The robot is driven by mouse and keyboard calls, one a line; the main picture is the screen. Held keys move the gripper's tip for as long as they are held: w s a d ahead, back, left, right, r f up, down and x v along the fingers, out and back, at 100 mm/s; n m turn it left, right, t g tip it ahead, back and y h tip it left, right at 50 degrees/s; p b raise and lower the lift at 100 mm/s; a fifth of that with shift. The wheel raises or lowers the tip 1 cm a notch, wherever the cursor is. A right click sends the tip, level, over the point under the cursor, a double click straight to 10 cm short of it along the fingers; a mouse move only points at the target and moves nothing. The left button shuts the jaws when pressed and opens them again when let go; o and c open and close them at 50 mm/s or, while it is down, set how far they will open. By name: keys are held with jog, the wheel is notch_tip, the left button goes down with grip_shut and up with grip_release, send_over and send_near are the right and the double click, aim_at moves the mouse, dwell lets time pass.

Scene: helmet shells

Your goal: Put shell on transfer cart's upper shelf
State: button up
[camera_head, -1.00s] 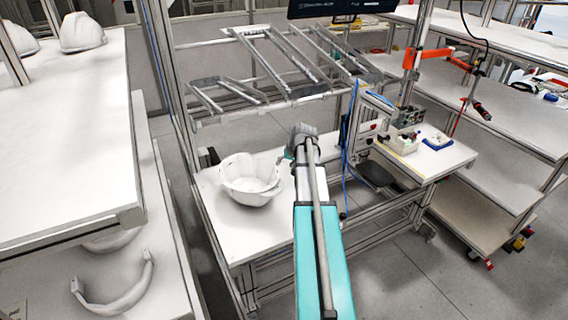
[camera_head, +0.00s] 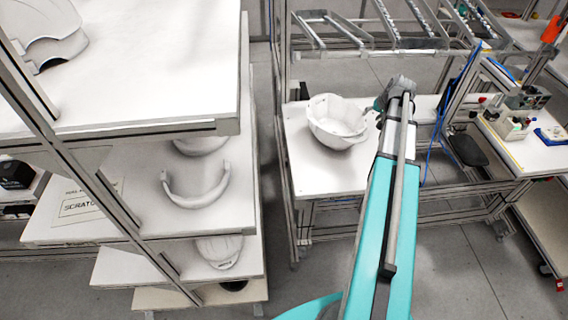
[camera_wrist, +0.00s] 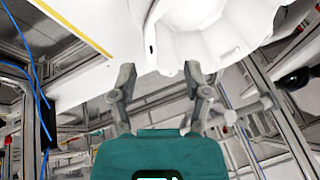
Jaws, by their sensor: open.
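A white helmet shell (camera_head: 338,120) rests open side up on a white workbench (camera_head: 310,172). My gripper (camera_head: 381,103) is at the shell's right rim. In the wrist view the shell (camera_wrist: 215,35) fills the top, and my gripper (camera_wrist: 158,72) is open, its two fingers apart below the shell's edge. I cannot tell whether a finger touches it. A multi-level shelf unit stands at the left, with a white top shelf (camera_head: 170,85); I cannot tell whether it is the transfer cart.
Other white shells (camera_head: 52,32) lie on the left top shelf, and more sit on its lower shelves (camera_head: 220,250). A metal frame rack (camera_head: 370,32) hangs above the bench. A side table with small boxes (camera_head: 505,125) is at the right. Floor (camera_head: 440,275) shows between the units.

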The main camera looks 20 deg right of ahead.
jog(key=s+a+f+n+g, duration=0.2)
jog(key=a+n+g, duration=0.1)
jog(key=a, duration=2.1)
jog(key=s+a+n+g, duration=0.1)
jog(key=s+a, duration=0.4)
jog(key=a, duration=0.4)
jog(key=s+a+n+g, duration=0.1)
jog(key=s+a+n, duration=0.1)
jog(key=s+a, duration=0.3)
jog(key=a, duration=0.3)
jog(key=shift+a+h, duration=0.3)
jog(key=shift+a, duration=0.05)
jog(key=shift+f, duration=0.1)
jog(key=shift+c, duration=0.9)
jog(key=shift+f, duration=0.1)
